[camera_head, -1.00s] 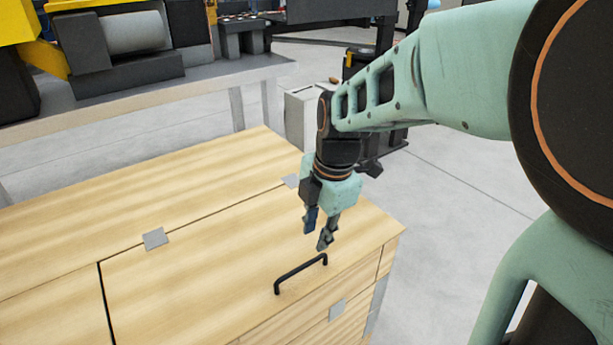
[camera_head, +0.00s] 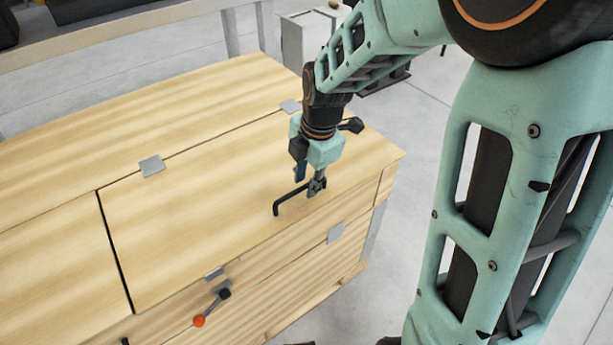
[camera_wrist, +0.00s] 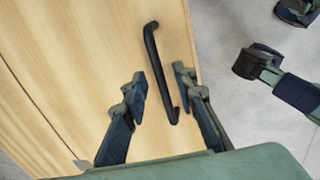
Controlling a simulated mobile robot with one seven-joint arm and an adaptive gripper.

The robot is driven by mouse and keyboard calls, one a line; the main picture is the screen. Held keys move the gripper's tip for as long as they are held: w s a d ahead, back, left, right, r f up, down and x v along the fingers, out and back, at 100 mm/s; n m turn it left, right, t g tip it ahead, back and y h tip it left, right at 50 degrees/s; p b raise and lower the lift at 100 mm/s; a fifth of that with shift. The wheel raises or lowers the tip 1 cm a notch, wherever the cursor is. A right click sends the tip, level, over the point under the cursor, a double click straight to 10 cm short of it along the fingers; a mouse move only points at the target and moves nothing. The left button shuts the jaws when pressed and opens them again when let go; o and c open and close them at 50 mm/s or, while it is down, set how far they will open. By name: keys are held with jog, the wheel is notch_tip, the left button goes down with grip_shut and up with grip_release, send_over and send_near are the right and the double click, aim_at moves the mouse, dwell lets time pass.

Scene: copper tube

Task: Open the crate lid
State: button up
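The wooden crate's lid (camera_head: 200,215) lies flat and closed, hinged by grey plates along its far edge. A black bar handle (camera_head: 284,203) is fixed near the lid's front edge. It also shows in the wrist view (camera_wrist: 153,52). My gripper (camera_head: 309,187) points down at the handle's right end. In the wrist view my gripper (camera_wrist: 162,85) is open, its two fingers on either side of the handle, with visible gaps. The head view partly hides the handle's right end behind a finger. Whether the fingertips reach down to handle height is hard to tell.
A latch lever with an orange-red knob (camera_head: 199,321) sits on the crate's front. A grey hinge plate (camera_head: 151,166) lies at the lid's back left. A grey bench (camera_head: 120,45) stands behind the crate. Open floor (camera_head: 425,110) lies to the right.

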jog(key=shift+c, duration=0.6)
grip_shut()
jog(key=shift+r, duration=0.15)
